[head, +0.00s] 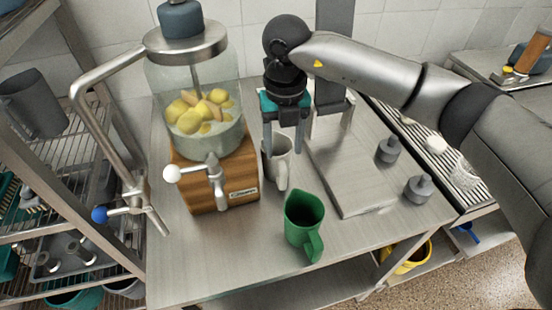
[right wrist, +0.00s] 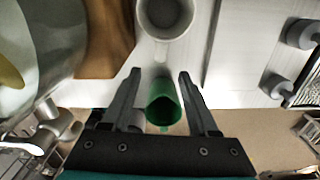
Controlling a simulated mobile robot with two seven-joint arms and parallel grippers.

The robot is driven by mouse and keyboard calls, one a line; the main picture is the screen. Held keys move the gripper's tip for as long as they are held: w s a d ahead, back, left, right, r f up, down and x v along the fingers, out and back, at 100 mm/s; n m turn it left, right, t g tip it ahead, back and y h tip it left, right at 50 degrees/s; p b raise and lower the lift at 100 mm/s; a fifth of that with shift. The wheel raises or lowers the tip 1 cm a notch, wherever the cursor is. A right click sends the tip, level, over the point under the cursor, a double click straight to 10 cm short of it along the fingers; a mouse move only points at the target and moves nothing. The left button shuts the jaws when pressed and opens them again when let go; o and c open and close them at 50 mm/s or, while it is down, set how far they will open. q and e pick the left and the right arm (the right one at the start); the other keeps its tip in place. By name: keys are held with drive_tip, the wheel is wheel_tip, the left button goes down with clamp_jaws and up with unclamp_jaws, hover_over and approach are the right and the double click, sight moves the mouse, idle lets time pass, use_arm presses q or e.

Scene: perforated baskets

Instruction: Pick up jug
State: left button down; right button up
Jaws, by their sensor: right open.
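A green jug (head: 303,222) stands upright near the front edge of the steel table, its handle toward the front. A pale grey jug or mug (head: 278,165) with a handle stands behind it, beside the wooden dispenser base. My right gripper (head: 284,150) points down over the grey one, open. In the right wrist view, the green jug (right wrist: 164,105) shows between the open fingers (right wrist: 160,72), lower down and apart from them. The grey one's round mouth (right wrist: 165,14) shows beyond the fingertips. I see nothing held. My left gripper is not in view.
A glass drink dispenser (head: 205,120) with yellow fruit stands close to the left of the gripper. A metal scale-like stand (head: 350,185) and two grey weights (head: 388,150) are at the right. A shelf rack (head: 60,220) fills the left side. The front right tabletop is clear.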

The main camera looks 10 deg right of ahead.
sight(283, 171)
wheel_tip(283, 171, down, 7)
drive_tip(key=shift+r, duration=0.1)
drive_tip(key=shift+f, duration=0.45)
wheel_tip(283, 171, down, 5)
drive_tip(key=shift+b, duration=0.4)
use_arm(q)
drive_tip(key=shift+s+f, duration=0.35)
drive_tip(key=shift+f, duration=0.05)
use_arm(e)
drive_tip(key=shift+c, duration=0.2)
drive_tip(key=c, duration=0.3)
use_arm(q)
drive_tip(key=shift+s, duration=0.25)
use_arm(e)
clamp_jaws()
